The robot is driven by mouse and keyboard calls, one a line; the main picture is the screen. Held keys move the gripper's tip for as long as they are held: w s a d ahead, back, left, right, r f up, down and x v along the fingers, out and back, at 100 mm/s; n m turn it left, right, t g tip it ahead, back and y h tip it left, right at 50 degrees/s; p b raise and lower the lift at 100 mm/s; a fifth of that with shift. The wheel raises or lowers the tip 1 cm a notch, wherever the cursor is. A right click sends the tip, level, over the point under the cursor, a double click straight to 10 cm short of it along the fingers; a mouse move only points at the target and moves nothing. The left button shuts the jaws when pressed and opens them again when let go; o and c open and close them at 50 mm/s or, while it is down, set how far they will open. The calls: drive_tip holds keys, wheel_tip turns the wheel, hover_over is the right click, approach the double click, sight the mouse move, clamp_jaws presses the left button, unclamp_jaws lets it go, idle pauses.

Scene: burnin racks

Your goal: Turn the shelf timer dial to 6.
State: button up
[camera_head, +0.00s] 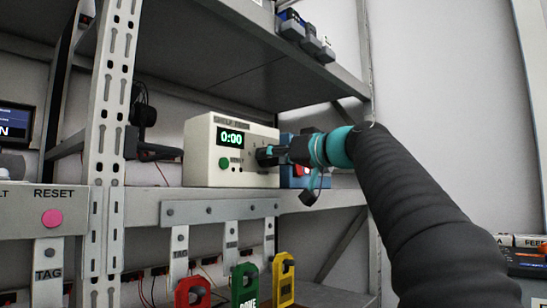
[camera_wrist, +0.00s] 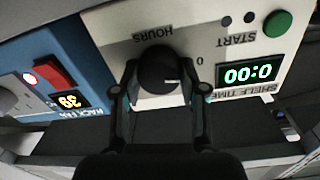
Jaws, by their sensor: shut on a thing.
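The shelf timer (camera_head: 202,150) is a cream box on the middle shelf, with a green display reading 0:00 and a green start button (camera_head: 224,163). In the wrist view the timer (camera_wrist: 215,50) appears upside down. Its black round dial (camera_wrist: 158,69), under the word HOURS, sits between my gripper's two fingers. My gripper (camera_wrist: 160,88) is shut on the dial, one finger on each side. A white pointer mark shows on the dial, towards the printed 0. In the head view my gripper (camera_head: 268,155) covers the dial and nearby print.
A blue box (camera_wrist: 50,75) with a red switch and a display reading 39 stands right beside the timer. A perforated rack post (camera_head: 109,130) stands to the left. Red, green and yellow tags hang below the shelf edge (camera_head: 150,208). An upper shelf (camera_head: 250,75) is overhead.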

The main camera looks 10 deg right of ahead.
drive_tip(key=shift+m, duration=0.3)
drive_tip(key=shift+r+m+p, duration=0.15)
drive_tip(key=shift+m+p, duration=0.65)
drive_tip(key=shift+m, duration=0.2)
drive_tip(key=m+p, duration=0.1)
drive_tip(key=m, duration=0.2)
drive_tip(key=shift+m+p, duration=0.3)
drive_tip(key=shift+p, duration=0.1)
drive_tip(key=m+p, duration=0.3)
drive_tip(key=m, duration=0.3)
drive_tip(key=shift+d+g+p, duration=0.1)
drive_tip(key=shift+g+p, duration=0.2)
drive_tip(key=shift+p, duration=0.05)
drive_tip(key=m+p, duration=0.2)
drive_tip(key=m, duration=0.3)
drive_tip(key=shift+w+p, duration=0.1)
drive_tip(key=shift+p, duration=0.3)
drive_tip(key=m, duration=0.5)
drive_tip(key=shift+f+m+y, duration=0.25)
drive_tip(key=shift+m+y, duration=0.05)
drive_tip(key=o, duration=1.1)
